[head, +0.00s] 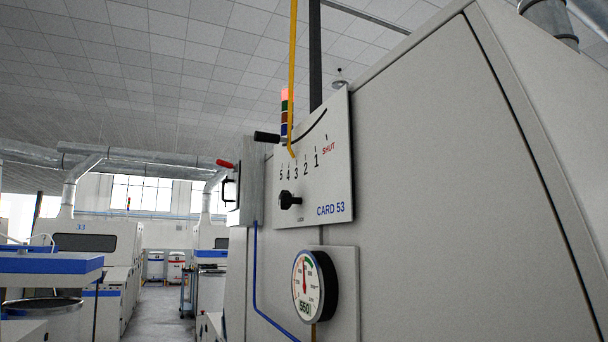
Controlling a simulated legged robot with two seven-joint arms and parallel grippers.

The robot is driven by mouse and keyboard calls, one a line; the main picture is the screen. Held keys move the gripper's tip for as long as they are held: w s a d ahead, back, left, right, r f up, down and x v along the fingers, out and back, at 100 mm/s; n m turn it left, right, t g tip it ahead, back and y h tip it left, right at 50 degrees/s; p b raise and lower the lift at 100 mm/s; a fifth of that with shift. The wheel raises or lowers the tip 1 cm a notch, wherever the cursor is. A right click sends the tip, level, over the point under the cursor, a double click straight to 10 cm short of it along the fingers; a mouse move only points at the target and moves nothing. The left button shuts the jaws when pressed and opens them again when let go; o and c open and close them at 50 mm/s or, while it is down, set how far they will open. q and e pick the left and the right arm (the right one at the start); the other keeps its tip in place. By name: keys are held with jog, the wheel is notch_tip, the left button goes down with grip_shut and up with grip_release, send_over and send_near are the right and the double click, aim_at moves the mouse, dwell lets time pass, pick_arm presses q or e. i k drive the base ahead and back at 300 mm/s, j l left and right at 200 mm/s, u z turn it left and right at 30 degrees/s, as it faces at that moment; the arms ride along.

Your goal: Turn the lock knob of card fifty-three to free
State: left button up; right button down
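The pale panel (338,190) marked CARD 53 is on the side of the large grey machine, right of centre. A small black knob (288,200) sits low on its left part, under a scale numbered 5 to 1 and SHUT. I take it for the lock knob. A tiny label below it is too small to read, so I cannot tell its setting. A black-handled lever (267,137) sticks out to the left at the panel's upper edge. A yellow pointer tip (291,152) is near the 3 and 4. Neither gripper is in view.
A round gauge (307,287) reading 550 protrudes below the panel. A blue line (256,275) runs down the machine. An aisle (160,312) lies open at left, past machine 33 (85,243).

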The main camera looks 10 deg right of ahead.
aim_at(286, 199)
jog(key=i+j, duration=1.4)
